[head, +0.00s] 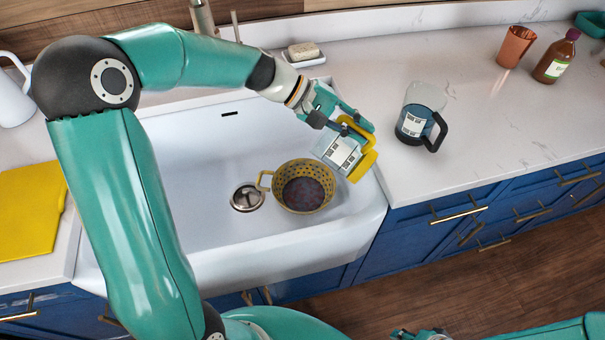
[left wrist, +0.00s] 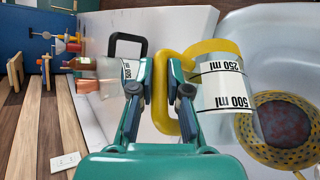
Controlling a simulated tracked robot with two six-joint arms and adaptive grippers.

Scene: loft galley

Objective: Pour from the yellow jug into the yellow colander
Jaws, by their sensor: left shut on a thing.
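The yellow jug (head: 338,152) has a clear body with a white measuring label and a yellow handle. My left gripper (head: 345,122) is shut on that handle and holds the jug tilted over the sink's right end. The jug's handle also shows between the fingers in the left wrist view (left wrist: 163,92). The yellow colander (head: 281,170) sits in the sink, below and left of the jug. It holds something dark reddish, also seen in the left wrist view (left wrist: 290,122). I cannot tell what the jug holds. A part of my right arm, perhaps its gripper (head: 420,334), shows at the bottom edge.
The white sink (head: 200,135) has a drain (head: 247,197) left of the colander. A black-handled jug (head: 414,122) stands on the right counter, near my left gripper. A copper cup (head: 515,46), brown bottle (head: 556,56) and soap dish (head: 303,54) stand farther back. A yellow board (head: 28,208) lies left.

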